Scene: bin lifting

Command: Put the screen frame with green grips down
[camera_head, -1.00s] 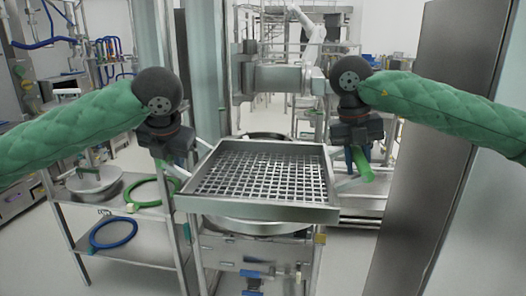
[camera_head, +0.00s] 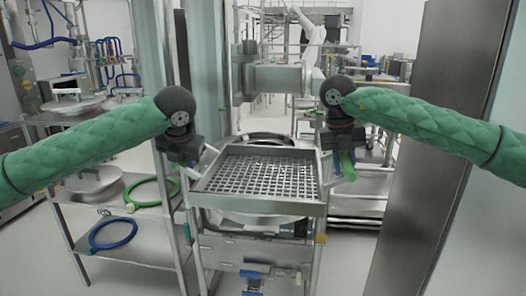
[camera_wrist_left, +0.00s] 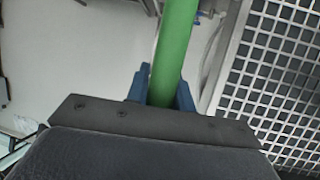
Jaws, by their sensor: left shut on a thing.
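The screen frame, a square metal tray with a grid mesh (camera_head: 258,208), is level in the middle of the head view, above a round metal vessel (camera_head: 262,222). I cannot tell whether they touch. My left gripper (camera_head: 188,162) is at the frame's left side. In the left wrist view its blue fingers (camera_wrist_left: 160,90) are shut on a green grip (camera_wrist_left: 176,45), beside the mesh (camera_wrist_left: 275,85). My right gripper (camera_head: 343,158) is at the right green grip (camera_head: 348,172); its finger closure is unclear.
A metal shelf (camera_head: 150,243) at left holds a green ring (camera_head: 153,205), a blue ring (camera_head: 113,248) and a metal lid (camera_head: 93,181). A tall dark panel (camera_head: 440,150) stands at right. A metal column stands behind the frame.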

